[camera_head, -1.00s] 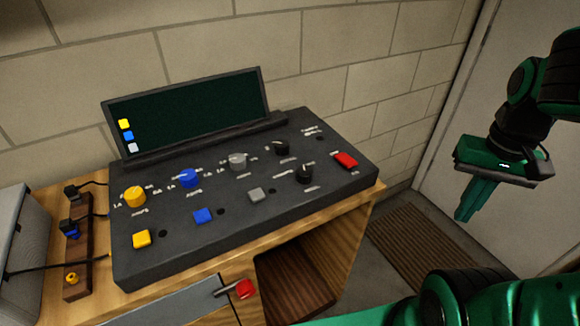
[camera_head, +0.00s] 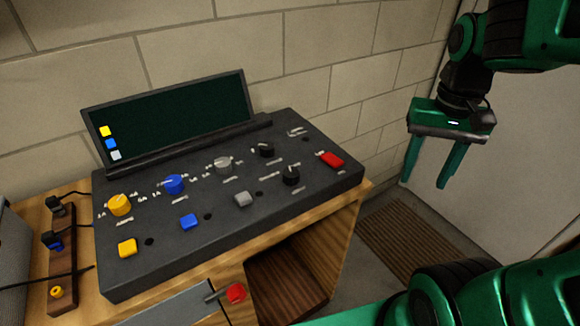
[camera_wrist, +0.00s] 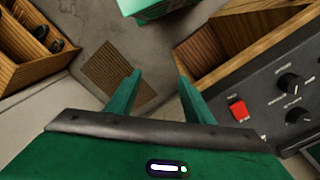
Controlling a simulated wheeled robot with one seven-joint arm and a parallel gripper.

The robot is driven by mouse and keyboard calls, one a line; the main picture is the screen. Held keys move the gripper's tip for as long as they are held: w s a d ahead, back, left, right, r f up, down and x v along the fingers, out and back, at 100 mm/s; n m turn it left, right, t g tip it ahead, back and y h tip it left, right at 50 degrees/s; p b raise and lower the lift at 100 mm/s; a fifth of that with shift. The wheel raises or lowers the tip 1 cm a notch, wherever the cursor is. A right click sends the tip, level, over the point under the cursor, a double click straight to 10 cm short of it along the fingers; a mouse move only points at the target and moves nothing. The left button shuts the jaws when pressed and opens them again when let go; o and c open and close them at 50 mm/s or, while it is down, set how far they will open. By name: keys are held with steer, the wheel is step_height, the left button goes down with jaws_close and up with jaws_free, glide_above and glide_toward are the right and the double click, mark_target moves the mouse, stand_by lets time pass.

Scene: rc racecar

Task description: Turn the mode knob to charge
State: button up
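The dark control panel (camera_head: 225,240) sits on a wooden bench. It carries two black knobs near its right side: an upper one (camera_head: 263,149) and a lower one (camera_head: 290,175). They also show at the right of the wrist view, one above (camera_wrist: 291,82) the other (camera_wrist: 297,115). The labels are too small to read, so I cannot tell which is the mode knob. My green gripper (camera_head: 424,185) is open and empty, in the air to the right of the panel and apart from it. Its two spread fingers also show in the wrist view (camera_wrist: 159,75).
Yellow (camera_head: 120,205), blue (camera_head: 174,184) and grey (camera_head: 223,166) knobs line the panel, with buttons below. A red button (camera_head: 332,159) is at the right end. A dark screen (camera_head: 175,115) stands behind. A brown mat (camera_head: 405,240) lies on the floor.

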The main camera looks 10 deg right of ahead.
steer(key=w+a+r+n, duration=0.1)
steer(key=w+a+r, duration=0.3)
steer(key=w+a, duration=0.5)
step_height(320, 180, up, 3)
steer(key=n, duration=0.1)
glide_above(291, 172)
step_height(291, 172, down, 10)
steer(key=shift+f, duration=0.25)
steer(key=c, duration=1.1)
